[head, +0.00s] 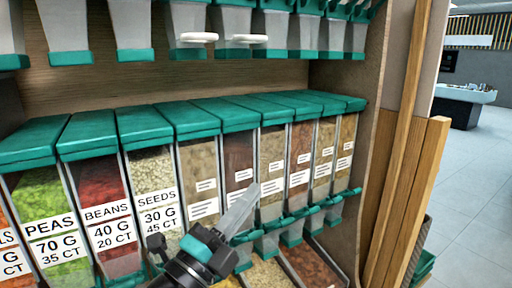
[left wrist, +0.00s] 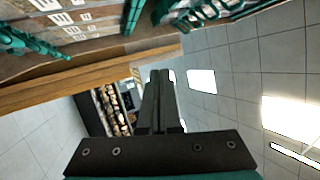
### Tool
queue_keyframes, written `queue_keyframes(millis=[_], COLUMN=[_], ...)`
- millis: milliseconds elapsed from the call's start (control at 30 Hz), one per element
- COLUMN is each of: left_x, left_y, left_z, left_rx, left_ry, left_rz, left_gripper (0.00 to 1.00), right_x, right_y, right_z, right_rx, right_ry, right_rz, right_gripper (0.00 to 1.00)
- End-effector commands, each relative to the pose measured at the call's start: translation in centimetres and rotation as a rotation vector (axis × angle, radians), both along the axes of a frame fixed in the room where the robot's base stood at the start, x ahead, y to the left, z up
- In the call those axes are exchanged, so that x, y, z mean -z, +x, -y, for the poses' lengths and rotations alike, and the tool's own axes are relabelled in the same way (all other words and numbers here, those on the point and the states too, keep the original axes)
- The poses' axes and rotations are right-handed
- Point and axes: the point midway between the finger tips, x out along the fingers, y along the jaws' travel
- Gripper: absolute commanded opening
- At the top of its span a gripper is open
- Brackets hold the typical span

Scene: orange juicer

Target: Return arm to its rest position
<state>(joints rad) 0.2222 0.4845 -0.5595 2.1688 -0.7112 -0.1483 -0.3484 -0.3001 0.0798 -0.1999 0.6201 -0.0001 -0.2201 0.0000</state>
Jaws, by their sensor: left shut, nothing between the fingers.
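My left gripper (head: 252,190) shows at the lower middle of the head view. Its grey fingers are together and empty, pointing up and to the right in front of the lower row of food bins. In the left wrist view the same gripper (left wrist: 160,75) shows its closed dark fingers, with nothing between them. My right gripper is in neither view.
Bins with teal lids (head: 135,122) hold peas, beans, seeds and other dry food. More dispensers (head: 230,22) hang above. A wooden post (head: 405,140) edges the shelf on the right. Open tiled floor (head: 475,220) and a distant counter (head: 465,95) lie beyond.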

Motion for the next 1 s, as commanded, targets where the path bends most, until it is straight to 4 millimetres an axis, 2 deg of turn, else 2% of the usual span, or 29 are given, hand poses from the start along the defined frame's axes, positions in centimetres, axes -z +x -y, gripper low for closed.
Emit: queue_keyframes(millis=[167, 267, 333, 467, 500, 600, 700, 900, 1000], left_x=[6.2, 11.0, 14.7, 21.5, 23.4, 27.2, 29.8, 33.0, 36.4], left_y=[1.4, 0.7, -0.7, -4.9, -6.6, -10.9, -15.1, -23.4, -22.7], left_z=[-5.9, -8.9, -10.7, -13.2, -13.7, -14.5, -14.9, -14.8, -14.7], left_rx=[-0.212, -0.336, -0.424, -0.593, -0.644, -0.759, -0.861, -1.043, -1.052], left_ry=[-0.305, -0.456, -0.554, -0.714, -0.754, -0.838, -0.898, -0.978, -0.968], left_rz=[-0.408, -0.642, -0.808, -1.115, -1.204, -1.402, -1.569, -1.859, -1.868], left_gripper=[0.00, 0.00, 0.00, 0.00, 0.00, 0.00, 0.00, 0.00, 0.00], right_x=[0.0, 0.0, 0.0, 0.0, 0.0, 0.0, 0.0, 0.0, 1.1], right_y=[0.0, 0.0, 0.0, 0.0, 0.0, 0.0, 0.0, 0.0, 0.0], right_z=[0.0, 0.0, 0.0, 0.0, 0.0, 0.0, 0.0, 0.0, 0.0], right_rx=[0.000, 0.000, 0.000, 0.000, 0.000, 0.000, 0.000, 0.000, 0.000], right_ry=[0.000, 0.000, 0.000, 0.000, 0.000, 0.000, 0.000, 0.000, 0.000], right_rz=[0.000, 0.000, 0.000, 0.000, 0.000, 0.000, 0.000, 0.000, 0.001], right_gripper=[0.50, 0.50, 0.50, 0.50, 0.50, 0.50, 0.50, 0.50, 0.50])
